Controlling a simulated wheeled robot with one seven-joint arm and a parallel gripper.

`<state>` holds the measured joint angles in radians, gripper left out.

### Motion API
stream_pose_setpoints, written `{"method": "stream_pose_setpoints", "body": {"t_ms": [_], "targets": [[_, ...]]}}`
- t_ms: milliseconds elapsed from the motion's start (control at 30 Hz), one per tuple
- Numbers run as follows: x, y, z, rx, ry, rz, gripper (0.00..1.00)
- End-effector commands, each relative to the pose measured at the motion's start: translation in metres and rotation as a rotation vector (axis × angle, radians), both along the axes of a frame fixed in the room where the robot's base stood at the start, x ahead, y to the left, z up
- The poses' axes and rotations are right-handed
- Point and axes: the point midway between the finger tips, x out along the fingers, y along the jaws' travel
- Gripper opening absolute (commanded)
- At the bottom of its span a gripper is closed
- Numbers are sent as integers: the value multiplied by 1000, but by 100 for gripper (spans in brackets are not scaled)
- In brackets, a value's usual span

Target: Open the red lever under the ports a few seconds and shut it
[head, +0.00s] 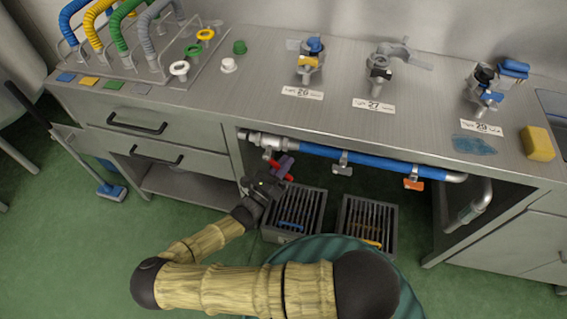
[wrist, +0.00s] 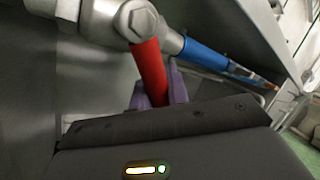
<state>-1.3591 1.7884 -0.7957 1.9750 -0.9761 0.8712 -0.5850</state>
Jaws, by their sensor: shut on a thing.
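The red lever (head: 289,177) sits on the metal pipe fitting below the counter, at the left end of the blue pipe (head: 345,159). In the wrist view the red lever (wrist: 148,68) runs down from a hex bolt into my gripper. My gripper (head: 281,168) is shut on the lever, with its purple fingers (wrist: 152,92) on either side of it. The ports stand on the counter above, labelled 26 (head: 307,62), 27 (head: 380,72) and, at the right, 29 (head: 484,95). The lever's lower end is hidden by the gripper.
A grey lever (head: 342,168) and an orange lever (head: 414,184) hang from the same pipe. Two slatted drain boxes (head: 296,222) (head: 346,215) stand on the green floor beneath. Drawers (head: 150,125) close off the left side. A yellow sponge (head: 538,143) lies on the counter.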

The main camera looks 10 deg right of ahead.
Motion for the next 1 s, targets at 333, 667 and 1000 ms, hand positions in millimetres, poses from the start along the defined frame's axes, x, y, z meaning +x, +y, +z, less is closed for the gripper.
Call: {"method": "stream_pose_setpoints", "body": {"t_ms": [333,667,1000], "targets": [[0,0,0,1,-1,1,38],[-7,10,-4,4,-3,2,38],[-45,56,-23,5,0,3,38]]}}
